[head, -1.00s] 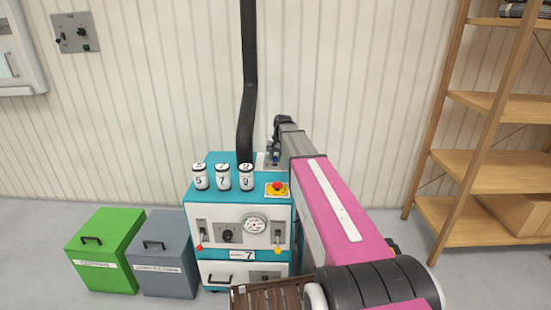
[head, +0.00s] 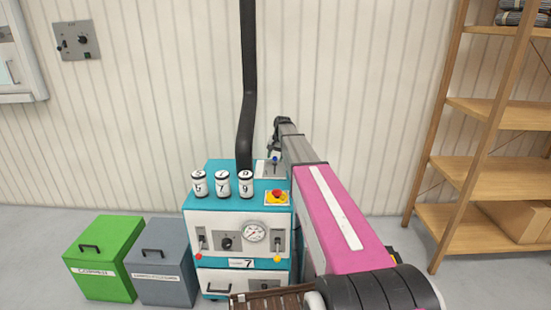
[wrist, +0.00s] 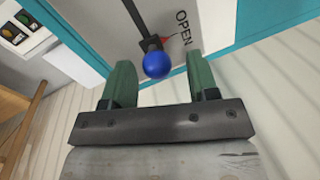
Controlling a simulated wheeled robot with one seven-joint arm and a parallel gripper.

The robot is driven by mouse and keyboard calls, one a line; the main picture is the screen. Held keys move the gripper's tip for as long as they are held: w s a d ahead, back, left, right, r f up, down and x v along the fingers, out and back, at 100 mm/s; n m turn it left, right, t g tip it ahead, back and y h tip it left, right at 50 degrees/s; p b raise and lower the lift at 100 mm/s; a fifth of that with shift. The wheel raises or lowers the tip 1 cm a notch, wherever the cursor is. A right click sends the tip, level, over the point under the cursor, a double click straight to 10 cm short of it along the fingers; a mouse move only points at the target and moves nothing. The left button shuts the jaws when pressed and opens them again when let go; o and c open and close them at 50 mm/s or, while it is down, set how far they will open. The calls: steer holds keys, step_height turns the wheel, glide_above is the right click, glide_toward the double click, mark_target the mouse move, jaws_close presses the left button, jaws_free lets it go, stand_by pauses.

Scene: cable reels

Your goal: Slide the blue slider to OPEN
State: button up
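The blue slider is a round blue knob (wrist: 157,65) at the end of a dark slot in a pale plate (wrist: 100,18). The printed word OPEN and a small red mark are beside the knob. In the head view the knob (head: 276,160) shows small on top of the teal machine (head: 225,192), left of my arm. My gripper (wrist: 158,73) is open, with one green finger on each side of the knob. I cannot tell whether either finger touches it. In the head view the gripper's fingers are too small to make out.
Several numbered white canisters (head: 221,184) and a red emergency button (head: 277,197) sit on the machine top. A black pipe (head: 248,90) rises behind them. Green (head: 103,258) and grey (head: 162,262) bins stand left; a wooden shelf (head: 495,160) stands right.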

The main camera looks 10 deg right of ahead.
steer(key=shift+s+r, duration=0.1)
step_height(320, 180, up, 10)
steer(key=d, duration=0.2)
steer(key=shift+s+r, duration=0.2)
steer(key=shift+s, duration=0.15)
stand_by(0.3)
